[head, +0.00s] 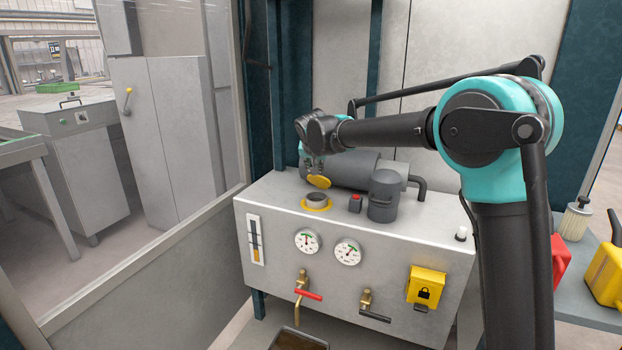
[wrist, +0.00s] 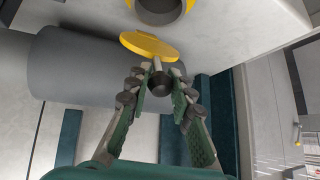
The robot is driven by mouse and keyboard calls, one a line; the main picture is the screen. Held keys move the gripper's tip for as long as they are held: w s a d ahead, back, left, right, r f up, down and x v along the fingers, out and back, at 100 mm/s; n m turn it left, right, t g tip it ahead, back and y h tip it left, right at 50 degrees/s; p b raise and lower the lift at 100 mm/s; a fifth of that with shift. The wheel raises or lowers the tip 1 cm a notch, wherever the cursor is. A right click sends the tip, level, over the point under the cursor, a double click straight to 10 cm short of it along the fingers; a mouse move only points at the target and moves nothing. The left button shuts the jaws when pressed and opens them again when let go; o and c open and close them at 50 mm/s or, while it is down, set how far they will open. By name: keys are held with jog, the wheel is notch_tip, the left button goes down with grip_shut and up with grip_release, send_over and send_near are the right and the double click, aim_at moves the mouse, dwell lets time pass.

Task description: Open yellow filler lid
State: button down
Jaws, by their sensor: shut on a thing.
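The yellow filler lid (head: 319,182) is a round disc, tilted up off the filler neck (head: 317,201) on top of the grey hydraulic tank. The neck's dark opening and yellow collar are exposed. In the wrist view the lid (wrist: 149,45) is seen nearly edge-on, with a stem and dark knob (wrist: 160,83) on it. The opening (wrist: 160,7) is just beyond. My gripper (head: 315,164) is above the lid; in the wrist view its fingers (wrist: 159,84) are shut on the knob from both sides. I cannot tell whether a hinge joins lid and neck.
A dark grey horizontal cylinder (head: 352,169) lies behind the lid, close to my gripper.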

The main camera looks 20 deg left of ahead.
jog(key=w+g, duration=0.1)
jog(key=w+r+g, duration=0.1)
jog(key=w, duration=0.1)
jog(key=w+r+g, duration=0.1)
jog(key=w+g, duration=0.1)
jog(key=shift+d+r+m, duration=0.1)
jog(key=shift+d+m, duration=0.1)
jog(key=shift+m, duration=0.1)
jog(key=shift+g, duration=0.9)
jog(key=shift+w+d+r, duration=0.15)
jog(key=shift+w, duration=1.9)
jog(key=c, duration=1.3)
grip_release()
jog(key=v, duration=1.2)
